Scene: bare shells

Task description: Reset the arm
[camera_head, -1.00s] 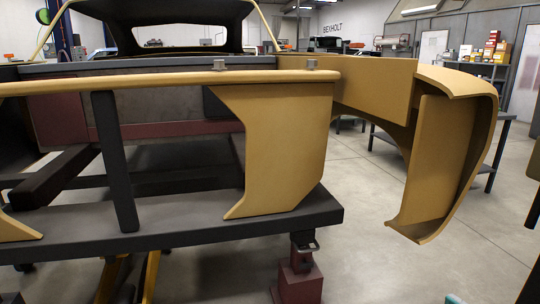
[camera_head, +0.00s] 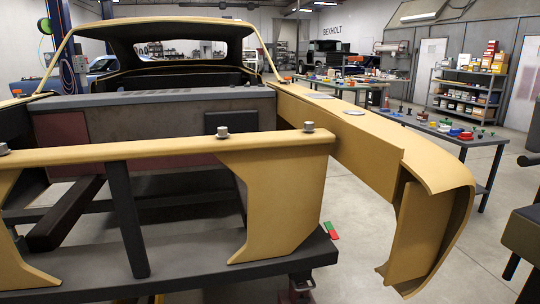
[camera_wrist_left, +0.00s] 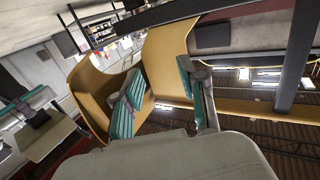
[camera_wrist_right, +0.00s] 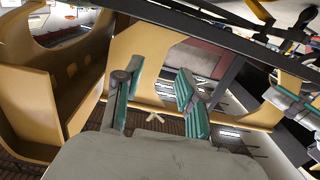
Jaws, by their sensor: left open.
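My left gripper (camera_wrist_left: 160,95) shows in the left wrist view with its two teal-padded fingers apart and nothing between them. My right gripper (camera_wrist_right: 157,95) shows in the right wrist view, also with its teal fingers apart and empty. Beyond both grippers are tan panels of a bare car shell (camera_head: 278,195). Neither gripper shows in the head view. A teal-padded part, likely my other gripper, shows at the left of the left wrist view and at the right of the right wrist view.
The tan fender (camera_head: 435,170) curves out to the right of the shell. A dark frame (camera_head: 200,265) lies under the front. A bench (camera_head: 478,143) with small coloured parts and a stocked shelf (camera_head: 466,90) stand behind right. Open floor (camera_head: 360,255) lies right of the shell.

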